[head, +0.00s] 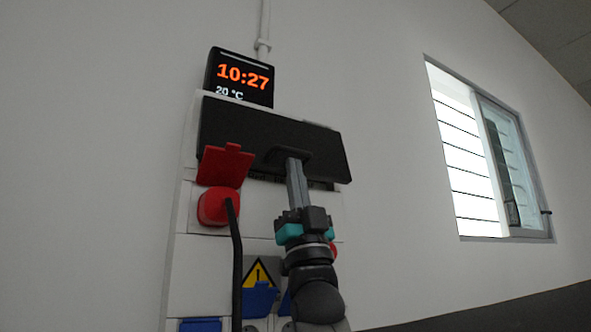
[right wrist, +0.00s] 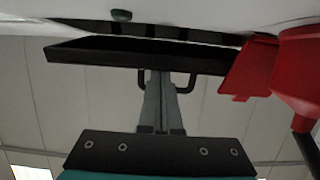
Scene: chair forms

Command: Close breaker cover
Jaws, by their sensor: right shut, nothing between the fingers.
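The breaker cover (head: 235,125) is a wide dark panel near the top of the white wall unit. It tilts outward, and a dark slot with breakers shows under its lower edge. In the right wrist view the cover (right wrist: 100,56) runs across the upper part, with a gap between it and the unit. A small dark handle (right wrist: 191,84) sticks out from its edge. My right gripper (head: 293,163) is shut and empty, its fingertips at the handle by the cover's lower edge; the fingers (right wrist: 160,85) partly hide the handle. I cannot tell whether they touch. My left gripper is not in view.
A red socket lid (head: 225,166) stands open left of my right gripper, above a red plug (head: 212,207) with a black cable (head: 237,265). A clock display (head: 240,77) sits above the cover. A window (head: 470,160) is in the wall to the right.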

